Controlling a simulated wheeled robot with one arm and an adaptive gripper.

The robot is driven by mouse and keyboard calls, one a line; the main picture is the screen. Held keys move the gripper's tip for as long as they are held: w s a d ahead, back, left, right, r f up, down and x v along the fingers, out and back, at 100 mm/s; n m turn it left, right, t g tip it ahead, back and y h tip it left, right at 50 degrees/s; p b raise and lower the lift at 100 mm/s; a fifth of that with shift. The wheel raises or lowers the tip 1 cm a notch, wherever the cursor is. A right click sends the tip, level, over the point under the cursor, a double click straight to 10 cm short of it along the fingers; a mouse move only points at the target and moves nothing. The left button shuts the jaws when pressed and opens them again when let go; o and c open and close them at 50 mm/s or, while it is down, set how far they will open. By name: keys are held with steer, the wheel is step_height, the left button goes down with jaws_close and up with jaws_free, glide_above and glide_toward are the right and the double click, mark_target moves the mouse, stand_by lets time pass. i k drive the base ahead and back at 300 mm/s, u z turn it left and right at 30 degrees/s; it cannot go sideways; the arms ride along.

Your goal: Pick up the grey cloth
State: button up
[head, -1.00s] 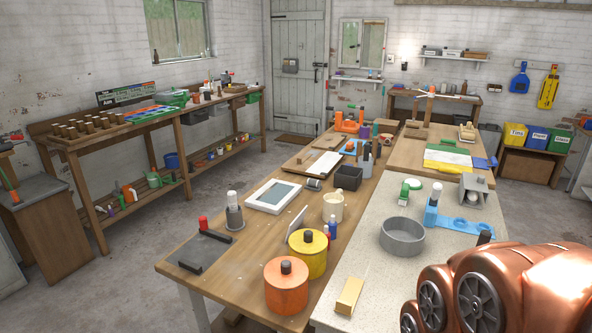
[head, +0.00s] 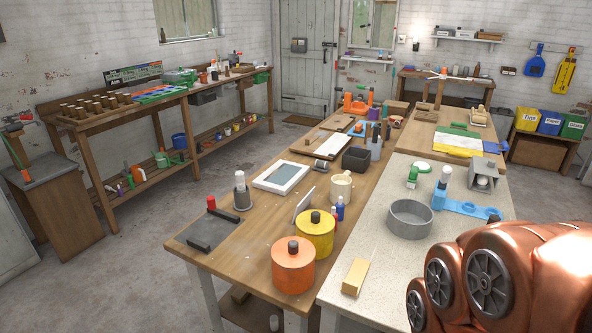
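I cannot make out a grey cloth for certain in the head view. A flat dark grey piece (head: 201,237) with a black bar on it lies at the near left corner of the wooden table; it looks more like a board or mat than a cloth. My copper-coloured arm shows at the lower right. My gripper is out of view.
The long wooden table (head: 235,251) carries an orange canister (head: 293,271), a yellow canister (head: 315,237) and a white-framed tablet (head: 281,176). A grey round pan (head: 410,221) sits on the pale speckled worktop (head: 381,271). Bare floor (head: 140,260) lies to the left.

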mark_target(320, 165)
steer(key=u, duration=0.5)
steer(key=k, duration=1.15)
steer(key=u, duration=1)
steer(key=i, duration=2.5)
steer(key=u, duration=0.25)
steer(key=i, duration=1.7)
steer(key=z, duration=0.6)
steer(key=i, duration=0.9)
steer(key=z, duration=1.95)
steer(key=i, duration=1.15)
steer(key=z, duration=0.65)
steer(key=i, duration=1)
steer(key=z, duration=0.1)
